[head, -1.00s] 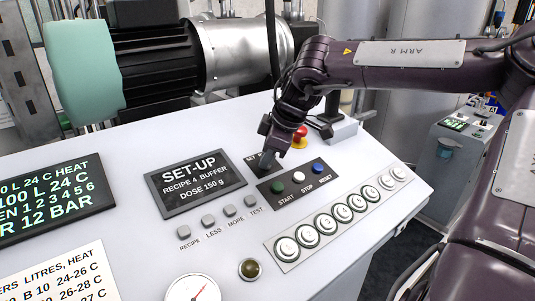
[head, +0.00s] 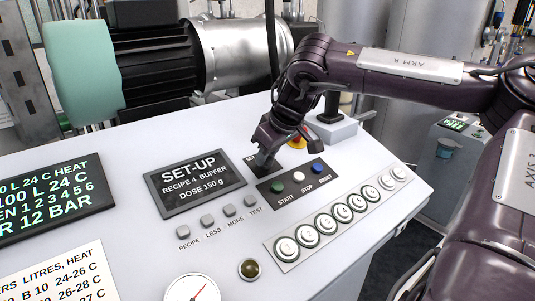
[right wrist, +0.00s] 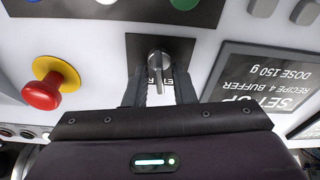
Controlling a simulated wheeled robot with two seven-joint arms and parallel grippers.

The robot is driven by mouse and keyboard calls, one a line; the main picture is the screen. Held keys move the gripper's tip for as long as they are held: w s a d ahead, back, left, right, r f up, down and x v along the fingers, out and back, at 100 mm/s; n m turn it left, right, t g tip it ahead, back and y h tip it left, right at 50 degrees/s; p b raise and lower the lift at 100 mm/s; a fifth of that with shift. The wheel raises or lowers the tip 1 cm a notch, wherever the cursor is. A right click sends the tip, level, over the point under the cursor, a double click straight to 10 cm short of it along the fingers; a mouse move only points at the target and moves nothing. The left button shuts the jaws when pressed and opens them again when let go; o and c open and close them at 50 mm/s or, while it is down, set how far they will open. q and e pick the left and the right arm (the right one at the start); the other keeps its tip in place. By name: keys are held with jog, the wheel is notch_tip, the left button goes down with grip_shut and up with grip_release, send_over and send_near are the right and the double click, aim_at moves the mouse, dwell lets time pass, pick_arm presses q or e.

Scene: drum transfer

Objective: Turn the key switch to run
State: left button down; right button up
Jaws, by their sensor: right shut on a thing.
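The key switch (right wrist: 159,62) shows in the right wrist view as a metal knob on a dark plate (right wrist: 182,47). The plate's lettering is mostly hidden by my fingers. My right gripper (right wrist: 160,88) is shut on the knob, one finger on each side of it. In the head view my right gripper (head: 264,162) reaches down to the panel beside the SET-UP display and hides the knob. The SET-UP display (head: 195,183) reads recipe 4, buffer, dose 150 g. My left gripper is in neither view.
A red emergency button on a yellow collar (right wrist: 43,92) stands close to my right gripper. The start, stop and reset buttons (head: 298,177) sit just in front. A row of round buttons (head: 340,215) and small grey keys (head: 229,211) lie nearer on the panel.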

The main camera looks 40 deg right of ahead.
jog(key=m, duration=0.4)
jog(key=shift+d+m+h, duration=0.1)
jog(key=shift+m+h, duration=0.3)
jog(key=m, duration=0.2)
jog(key=shift+m+b, duration=0.3)
jog(key=shift+d+m+g+h+b, duration=0.1)
jog(key=shift+m+g+h+b, duration=0.3)
jog(key=shift+m+b, duration=1.05)
jog(key=shift+m+p, duration=0.4)
jog(key=shift+m, duration=0.15)
jog(key=o, duration=0.6)
jog(key=shift+r, duration=0.1)
